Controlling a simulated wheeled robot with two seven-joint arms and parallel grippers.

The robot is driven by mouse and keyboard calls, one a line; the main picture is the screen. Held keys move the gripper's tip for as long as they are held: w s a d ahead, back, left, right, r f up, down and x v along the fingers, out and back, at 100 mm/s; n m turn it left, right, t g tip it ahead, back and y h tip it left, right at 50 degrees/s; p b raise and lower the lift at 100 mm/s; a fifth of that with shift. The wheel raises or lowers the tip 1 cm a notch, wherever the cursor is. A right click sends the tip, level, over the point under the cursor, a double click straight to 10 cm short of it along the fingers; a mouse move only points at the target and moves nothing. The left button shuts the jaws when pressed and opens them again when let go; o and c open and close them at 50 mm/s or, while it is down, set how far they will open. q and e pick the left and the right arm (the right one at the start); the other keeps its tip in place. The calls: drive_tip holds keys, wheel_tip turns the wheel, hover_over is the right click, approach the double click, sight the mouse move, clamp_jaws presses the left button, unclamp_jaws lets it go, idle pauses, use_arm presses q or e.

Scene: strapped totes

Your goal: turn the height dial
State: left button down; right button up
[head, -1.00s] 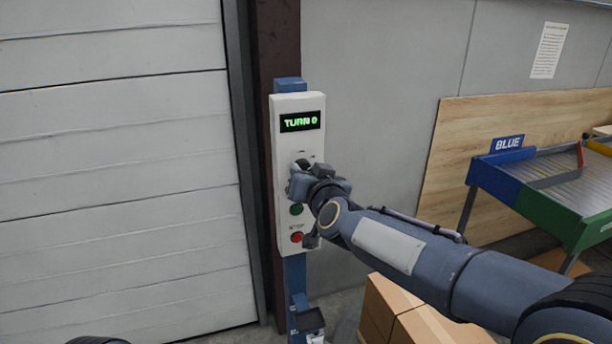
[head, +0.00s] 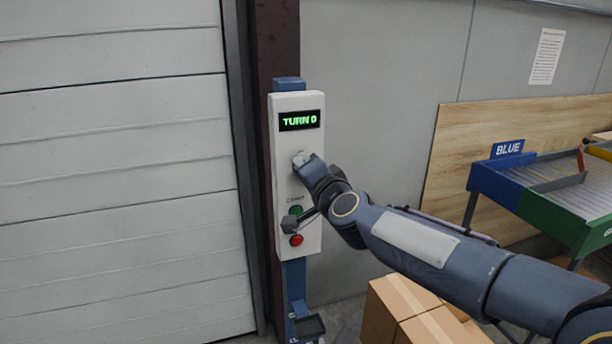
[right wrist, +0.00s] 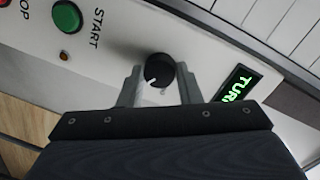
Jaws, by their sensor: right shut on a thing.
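The height dial is a round black knob with a white pointer mark, seen in the right wrist view (right wrist: 160,72) on the white control panel (head: 283,136). My right gripper (right wrist: 160,84) is shut on the dial, one finger on each side of it. In the head view my right gripper (head: 302,160) is at the panel and mostly hides the dial. The display (head: 299,121) above it reads "TURN 0" in green. My left gripper is not in view.
Below the dial are a green START button (head: 296,210) and a red STOP button (head: 296,240). A grey shutter door (head: 110,170) stands left. Cardboard boxes (head: 400,305) are below my right arm. A roller table (head: 545,190) marked BLUE is at right.

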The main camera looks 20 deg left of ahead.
drive_tip(key=shift+f+m, duration=0.1)
drive_tip(key=shift+m, duration=0.2)
drive_tip(key=o, duration=1)
drive_tip(key=shift+c, duration=0.2)
drive_tip(key=b+v, duration=0.1)
drive_tip(key=v, duration=0.6)
drive_tip(key=shift+s+d, duration=0.25)
drive_tip(key=shift+s, duration=0.05)
